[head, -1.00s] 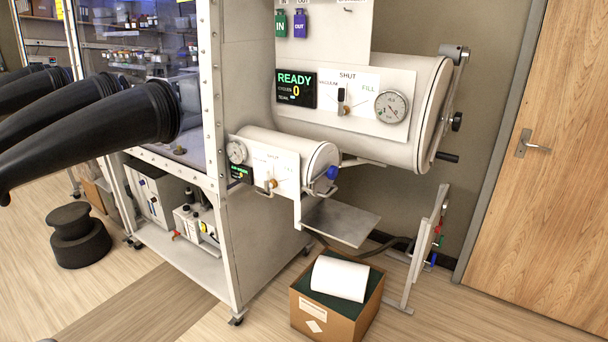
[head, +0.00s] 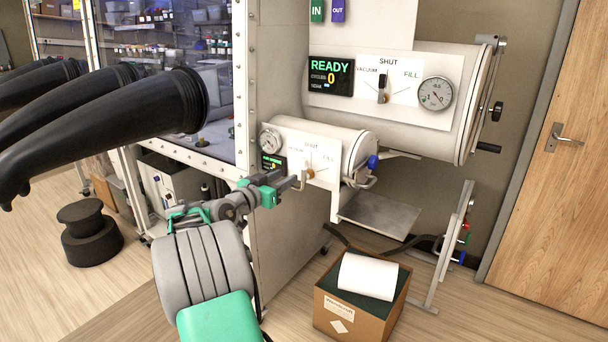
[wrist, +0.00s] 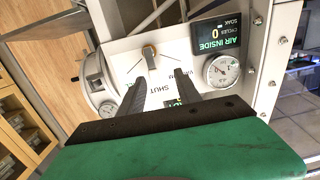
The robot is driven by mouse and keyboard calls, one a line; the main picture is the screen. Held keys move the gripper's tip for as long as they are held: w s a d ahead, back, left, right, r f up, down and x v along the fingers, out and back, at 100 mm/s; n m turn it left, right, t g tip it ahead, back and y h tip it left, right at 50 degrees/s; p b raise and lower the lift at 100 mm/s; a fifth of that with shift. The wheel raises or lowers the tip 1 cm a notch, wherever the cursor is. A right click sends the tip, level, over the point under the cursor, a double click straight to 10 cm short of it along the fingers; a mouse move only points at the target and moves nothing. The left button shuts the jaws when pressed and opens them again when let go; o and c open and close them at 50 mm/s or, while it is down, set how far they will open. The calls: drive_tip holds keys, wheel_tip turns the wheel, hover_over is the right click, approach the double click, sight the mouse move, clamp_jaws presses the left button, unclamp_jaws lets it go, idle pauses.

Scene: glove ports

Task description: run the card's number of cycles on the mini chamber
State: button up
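The mini chamber (head: 352,141) is the small white cylinder under the big one. My gripper (head: 297,183) is in front of this panel. In the wrist view its two dark fingers (wrist: 166,68) are apart with nothing between them; the left fingertip appears near the lever knob. Contact cannot be told. No card is readable.
The big chamber (head: 470,95) above shows READY, cycles 0 on its display (head: 331,75). Black gloves (head: 110,125) stick out at left. A tray (head: 380,215), a stand (head: 452,245) and an open cardboard box (head: 350,318) are below right. A black stool (head: 90,235) stands at left.

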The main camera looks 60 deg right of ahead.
sight(302, 166)
drive_tip(key=shift+s+d+r+m+g+h, duration=0.2)
drive_tip(key=shift+s+d+r+g, duration=0.1)
drive_tip(key=shift+s+d, duration=0.25)
drive_tip(key=shift+s+d+r+m+g+h, duration=0.2)
drive_tip(key=shift+s+d+r+g, duration=0.15)
drive_tip(key=shift+d, duration=0.3)
drive_tip(key=shift+t, duration=0.25)
drive_tip(key=d, duration=0.2)
drive_tip(key=d+p, duration=0.1)
drive_tip(key=d, duration=0.1)
drive_tip(key=s+d, duration=0.1)
drive_tip(key=d, duration=0.1)
drive_tip(key=shift+d+f+p, duration=0.2)
drive_tip(key=shift+p, duration=0.15)
drive_tip(key=shift+w, duration=0.1)
clamp_jaws()
